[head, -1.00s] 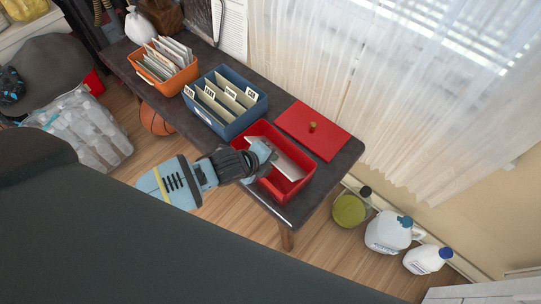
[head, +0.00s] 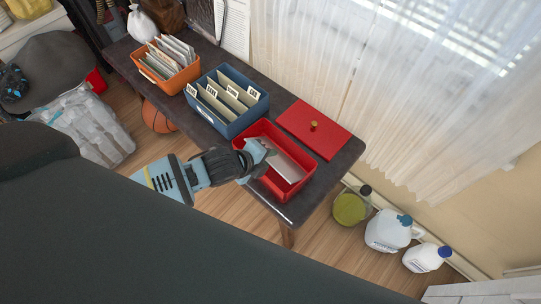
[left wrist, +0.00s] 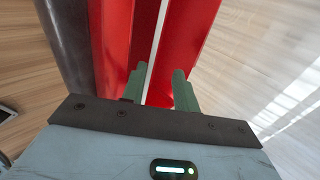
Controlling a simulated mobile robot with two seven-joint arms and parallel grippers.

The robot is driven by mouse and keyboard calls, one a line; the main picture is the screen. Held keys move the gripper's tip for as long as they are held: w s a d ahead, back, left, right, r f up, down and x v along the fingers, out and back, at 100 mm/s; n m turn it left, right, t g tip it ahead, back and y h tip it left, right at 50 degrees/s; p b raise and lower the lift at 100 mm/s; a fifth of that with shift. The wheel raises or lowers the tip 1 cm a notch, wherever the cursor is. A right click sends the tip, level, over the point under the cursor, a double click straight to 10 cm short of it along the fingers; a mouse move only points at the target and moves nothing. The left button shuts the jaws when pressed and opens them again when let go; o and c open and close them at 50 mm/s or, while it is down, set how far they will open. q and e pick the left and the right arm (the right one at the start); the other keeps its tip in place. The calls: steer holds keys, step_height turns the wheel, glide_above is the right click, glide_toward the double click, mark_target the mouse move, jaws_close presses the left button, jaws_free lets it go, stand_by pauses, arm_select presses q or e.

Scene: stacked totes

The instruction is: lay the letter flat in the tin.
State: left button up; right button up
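The red tin (head: 299,191) stands open at the near right end of the dark table. The white letter (head: 284,165) is inside the tin, slanting lengthwise, with one end near my gripper. I cannot tell whether it lies fully on the tin's floor. My left gripper (head: 264,158) is at the tin's left part, over the letter. In the left wrist view its two green fingers (left wrist: 160,72) are apart. The letter (left wrist: 156,35) shows there as a thin pale strip between them, with red visible beside the right finger. My right gripper is not in view.
A red lid (head: 313,140) with a knob lies flat behind the tin. A blue box (head: 236,126) with tabbed dividers stands beside the tin, and an orange box (head: 170,85) of envelopes stands farther left. Several jugs (head: 388,232) are on the floor at right.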

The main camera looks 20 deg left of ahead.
arm_select(q)
steer(key=p+v, duration=0.1)
steer(key=v, duration=0.4)
stand_by(0.8)
